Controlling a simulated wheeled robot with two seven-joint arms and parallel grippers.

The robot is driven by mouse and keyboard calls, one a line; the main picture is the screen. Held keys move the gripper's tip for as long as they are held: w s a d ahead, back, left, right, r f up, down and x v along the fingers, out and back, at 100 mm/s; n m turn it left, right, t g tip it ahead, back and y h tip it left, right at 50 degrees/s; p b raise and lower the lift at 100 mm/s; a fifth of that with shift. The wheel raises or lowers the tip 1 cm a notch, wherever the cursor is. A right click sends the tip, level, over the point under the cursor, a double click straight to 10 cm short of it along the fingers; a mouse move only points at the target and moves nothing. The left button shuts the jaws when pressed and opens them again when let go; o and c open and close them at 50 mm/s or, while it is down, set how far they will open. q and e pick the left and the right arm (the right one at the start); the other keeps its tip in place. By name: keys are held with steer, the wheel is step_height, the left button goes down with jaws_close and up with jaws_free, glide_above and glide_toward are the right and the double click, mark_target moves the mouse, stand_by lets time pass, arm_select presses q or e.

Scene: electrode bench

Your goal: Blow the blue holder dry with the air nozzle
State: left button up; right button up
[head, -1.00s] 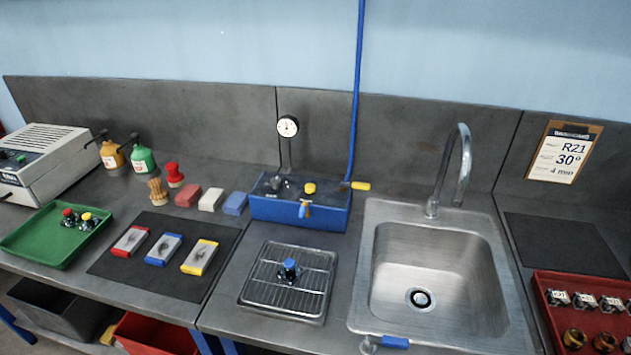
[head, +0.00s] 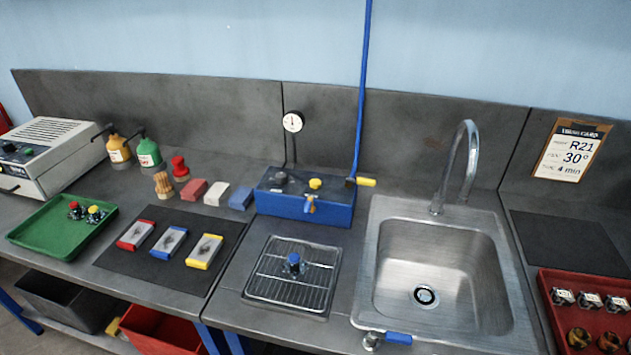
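The blue holder (head: 293,260) stands on the wire rack of a steel drip tray (head: 270,307), left of the sink. Its top is blue and its lower part is dark or metallic; whether it is wet cannot be told. The likely air nozzle is the yellow-handled piece (head: 365,181) at the lower end of the blue hose (head: 361,95), by the right end of a blue box (head: 330,213) behind the tray. Neither of my grippers is in view.
The steel sink (head: 385,300) with its tall tap (head: 469,165) lies right of the tray. A green tray (head: 40,246) with two holders is at far left. Three coloured plates lie on a dark mat (head: 120,268). A red rack (head: 543,290) stands at right.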

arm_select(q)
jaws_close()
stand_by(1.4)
